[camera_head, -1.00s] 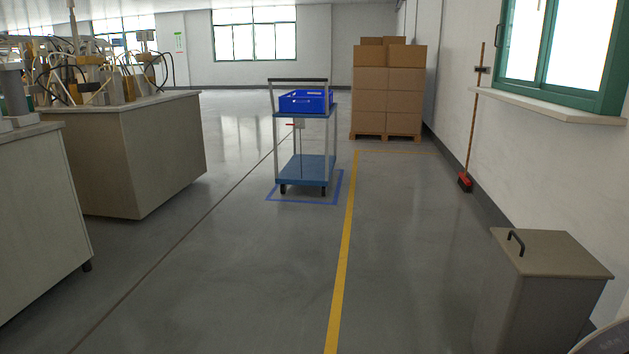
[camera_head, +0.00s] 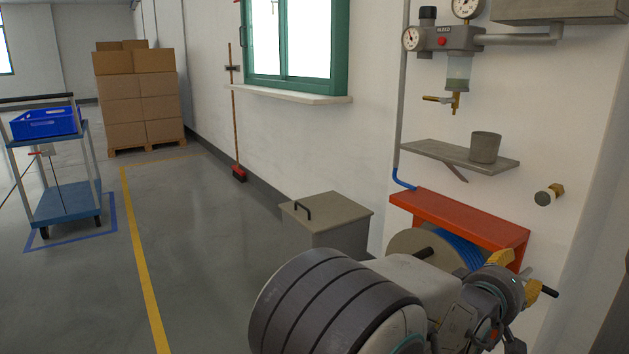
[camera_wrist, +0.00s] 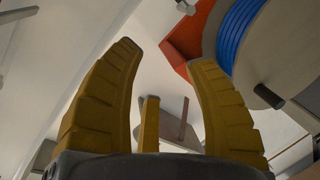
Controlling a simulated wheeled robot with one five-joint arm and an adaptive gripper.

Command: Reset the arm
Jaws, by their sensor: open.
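My gripper (camera_wrist: 165,75) shows in the wrist view with its yellow ribbed fingers spread wide and nothing between them. In the head view my arm reaches across the lower right, and my gripper (camera_head: 518,272) shows as small yellow parts at its far end, in front of the hose reel. The blue hose (camera_wrist: 243,22) on its reel and the red bracket (camera_wrist: 190,40) lie beyond the fingers in the wrist view.
The red bracket (camera_head: 460,222) and grey shelf (camera_head: 430,153) with a grey cup (camera_head: 485,148) are on the right wall. A lidded bin (camera_head: 326,212) stands by the wall. A blue cart (camera_head: 65,205) stands left. Floor between cart and bin is clear.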

